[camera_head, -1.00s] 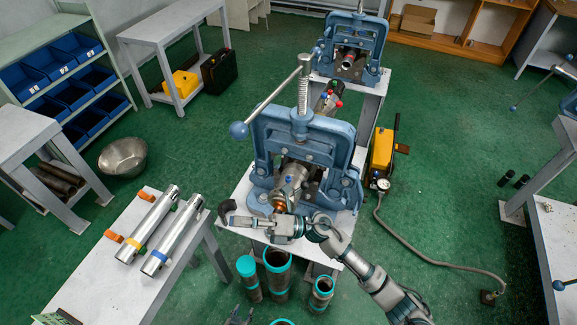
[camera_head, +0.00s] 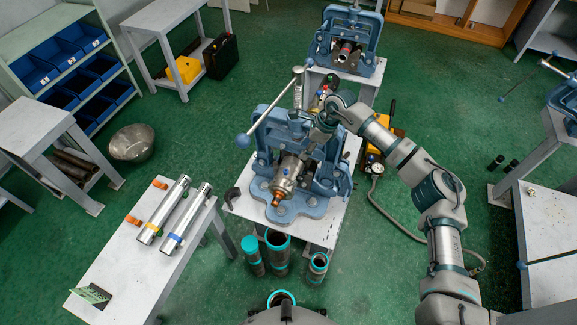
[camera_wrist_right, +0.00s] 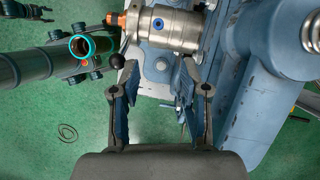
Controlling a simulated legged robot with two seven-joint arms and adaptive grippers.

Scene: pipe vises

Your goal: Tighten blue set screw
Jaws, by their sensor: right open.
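The blue set screw (camera_wrist_right: 158,23) sits on the side of a silver cylindrical fitting (camera_wrist_right: 177,30) with an orange tip. In the head view the same fitting (camera_head: 285,177) lies in the front blue vise (camera_head: 270,150), its orange tip facing the front. My right gripper (camera_head: 322,126) is above the right side of this vise, partly hidden by its own wrist. In the right wrist view its two fingers (camera_wrist_right: 158,75) are apart with nothing between them. The screw lies beyond the fingertips, apart from them. My left gripper is not in view.
The vise stands on a white table (camera_head: 316,222). Dark pipes with teal rims (camera_head: 277,245) stand on the floor in front. A side table (camera_head: 122,275) at left holds two silver cylinders (camera_head: 187,217). Another vise (camera_head: 348,38) stands behind.

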